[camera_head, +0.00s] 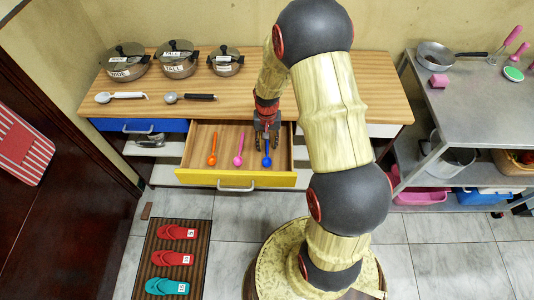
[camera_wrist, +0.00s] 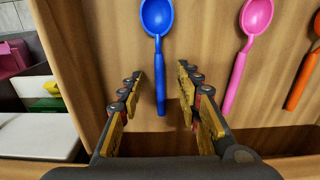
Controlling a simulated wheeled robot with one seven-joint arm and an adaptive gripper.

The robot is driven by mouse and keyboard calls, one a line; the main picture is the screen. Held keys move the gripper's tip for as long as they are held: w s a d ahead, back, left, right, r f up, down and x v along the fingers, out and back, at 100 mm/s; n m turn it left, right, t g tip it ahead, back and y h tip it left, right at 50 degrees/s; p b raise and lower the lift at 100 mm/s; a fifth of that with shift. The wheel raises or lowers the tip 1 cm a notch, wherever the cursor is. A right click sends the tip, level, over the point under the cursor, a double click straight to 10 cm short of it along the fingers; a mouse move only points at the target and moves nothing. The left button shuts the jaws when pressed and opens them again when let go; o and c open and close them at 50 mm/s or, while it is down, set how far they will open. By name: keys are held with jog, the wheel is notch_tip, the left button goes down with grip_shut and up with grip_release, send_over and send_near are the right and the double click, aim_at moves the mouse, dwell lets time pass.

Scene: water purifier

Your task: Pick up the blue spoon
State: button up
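The blue spoon (camera_head: 267,160) lies in an open drawer (camera_head: 200,160) with a yellow front, at the right of the spoons there. In the wrist view the blue spoon (camera_wrist: 159,60) has its bowl at the top, and its handle runs down between my fingers. My gripper (camera_head: 266,144) is over the drawer at the spoon's handle. In the wrist view my gripper (camera_wrist: 160,90) is open, with one finger on each side of the handle and gaps on both sides. The handle's exact height below the fingertips cannot be told.
A pink spoon (camera_head: 239,150) and an orange spoon (camera_head: 214,150) lie left of the blue one in the drawer. The counter (camera_head: 300,100) above holds several pots and two utensils, a white-handled one (camera_head: 120,96) and a black-handled one (camera_head: 190,97). A metal table (camera_head: 480,100) stands at the right.

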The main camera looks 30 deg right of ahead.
aim_at(268, 145)
jog(key=shift+c, duration=1.2)
grip_shut()
jog(key=shift+r, duration=0.2)
jog(key=shift+r, duration=0.25)
notch_tip(268, 145, up, 3)
jog(key=p, duration=0.2)
jog(key=shift+s+d+r+p, duration=0.1)
jog(key=shift+s+r+p, duration=0.05)
jog(key=shift+p, duration=0.15)
jog(key=s+d+r+p, duration=0.2)
jog(key=s+r, duration=0.2)
jog(key=s, duration=0.2)
jog(key=s+d+r+p, duration=0.2)
jog(key=s+r+p, duration=0.1)
jog(key=s+r, duration=0.2)
jog(key=shift+s+d, duration=0.25)
jog(key=shift+s, duration=0.7)
